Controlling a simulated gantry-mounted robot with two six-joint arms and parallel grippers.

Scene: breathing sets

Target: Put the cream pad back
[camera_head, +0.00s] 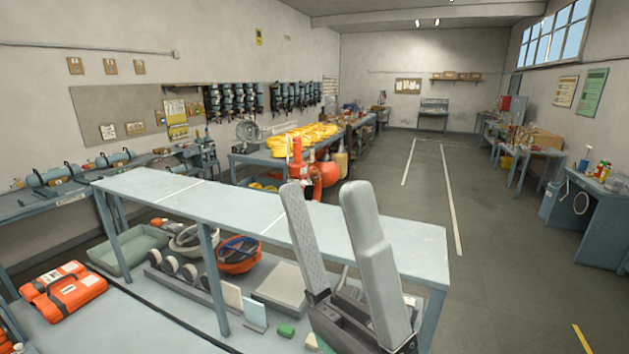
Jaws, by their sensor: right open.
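A small cream block (312,342), which looks like the cream pad, lies low in the picture beside a small green block (286,330). Its right side is partly hidden by the body of my right gripper. My right gripper (324,188) is open, its two long grey fingers apart with nothing between them. The fingers stand in front of the long pale bench top in the picture. My left gripper is out of view.
The pale bench top (170,190) is bare. Open floor lies to the right.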

